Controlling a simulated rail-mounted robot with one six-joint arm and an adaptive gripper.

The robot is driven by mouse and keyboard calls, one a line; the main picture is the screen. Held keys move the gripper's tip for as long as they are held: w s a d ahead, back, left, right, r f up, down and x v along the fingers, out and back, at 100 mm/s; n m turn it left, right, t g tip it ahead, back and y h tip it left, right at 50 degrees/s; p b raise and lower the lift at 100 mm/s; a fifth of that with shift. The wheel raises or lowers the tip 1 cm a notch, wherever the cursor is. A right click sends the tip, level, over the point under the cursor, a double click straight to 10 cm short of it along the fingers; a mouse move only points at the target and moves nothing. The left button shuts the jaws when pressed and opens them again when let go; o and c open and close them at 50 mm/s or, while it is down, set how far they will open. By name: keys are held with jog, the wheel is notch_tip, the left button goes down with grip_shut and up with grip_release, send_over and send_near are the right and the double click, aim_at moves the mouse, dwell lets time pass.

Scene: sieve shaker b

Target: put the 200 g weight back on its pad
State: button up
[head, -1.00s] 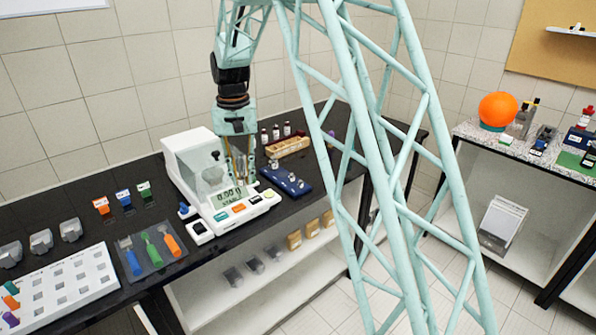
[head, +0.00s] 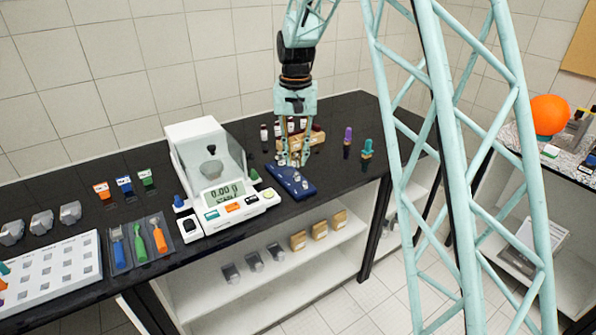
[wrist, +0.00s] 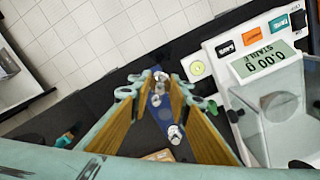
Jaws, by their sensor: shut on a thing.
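The blue weight tray (head: 286,176) lies on the black bench to the right of the balance, with small silver weights (head: 303,182) standing on it. My gripper (head: 293,160) points down just above the tray's back part. In the wrist view its fingers (wrist: 160,82) are shut on a small silver weight, taken to be the 200 g weight (wrist: 161,76). Other silver weights (wrist: 175,133) show on the tray between and below the fingers. The fingers partly hide the pads, so I cannot tell which one is empty or whether the held weight touches the tray.
The balance (head: 243,207) stands to the left; its display reads 0.00 g. A wooden box (head: 313,141) and small bottles stand behind my gripper. Purple (head: 348,135) and teal (head: 367,149) handled items stand to the right. Bare bench lies right of the tray.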

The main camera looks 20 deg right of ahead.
jog(key=shift+w+d, duration=0.1)
jog(key=shift+d, duration=0.35)
jog(key=shift+a, duration=0.1)
jog(key=shift+w+a+f+n+p, duration=0.25)
jog(key=shift+a+f+n+p, duration=0.25)
jog(key=shift+a+p, duration=0.1)
jog(key=a+f+n+p, duration=0.2)
jog(key=a+f+n, duration=0.1)
jog(key=w+a+f+n+p, duration=0.1)
jog(key=a+f+n+p, duration=0.2)
jog(key=a+n, duration=0.1)
jog(key=shift+w+f+p, duration=0.2)
jog(key=shift+f+p, duration=0.15)
jog(key=shift+a+f+n, duration=0.3)
jog(key=shift+a+f, duration=0.1)
jog(key=shift+f, duration=0.05)
jog(key=shift+w, duration=0.1)
jog(key=w+d, duration=0.3)
jog(key=w, duration=0.1)
jog(key=w+d+f+p, duration=0.1)
jog(key=w+d, duration=0.1)
jog(key=w, duration=0.2)
jog(key=w+d, duration=0.3)
jog(key=w, duration=0.1)
jog(key=shift+w+d+f, duration=0.15)
jog(key=shift+d+f, duration=0.05)
jog(key=shift+d, duration=0.15)
jog(key=shift+w, duration=0.1)
